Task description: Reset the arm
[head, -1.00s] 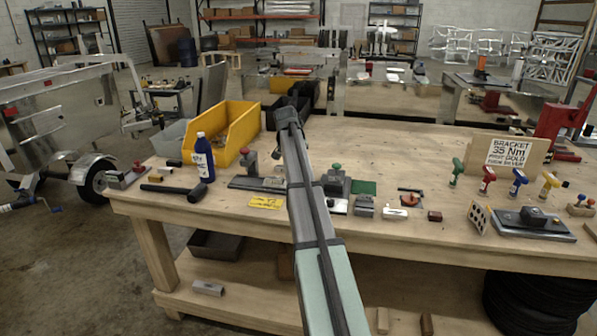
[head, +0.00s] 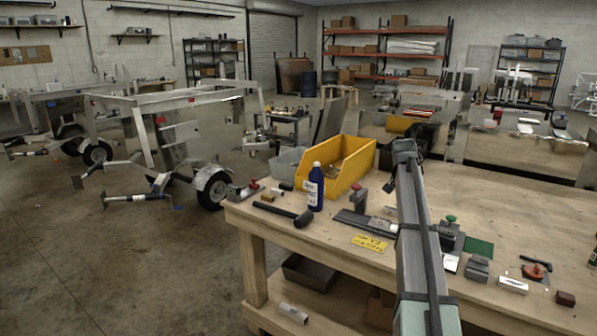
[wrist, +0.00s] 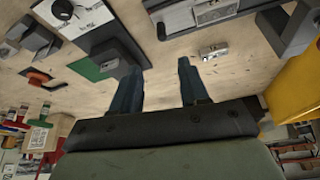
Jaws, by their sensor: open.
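My arm reaches out over the wooden workbench (head: 520,205) in the head view, raised above its surface. My gripper (wrist: 160,80) shows in the wrist view with its two dark fingers apart and nothing between them. Bare wood lies beyond the fingertips. In the head view the gripper end (head: 404,148) is small and its fingers cannot be made out.
On the bench are a yellow bin (head: 348,166), a blue bottle (head: 316,187), a black hammer (head: 290,213), a yellow tag (head: 370,243) and a green mat (head: 479,247). A metal trailer (head: 165,105) stands on the left. Open floor lies between trailer and bench.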

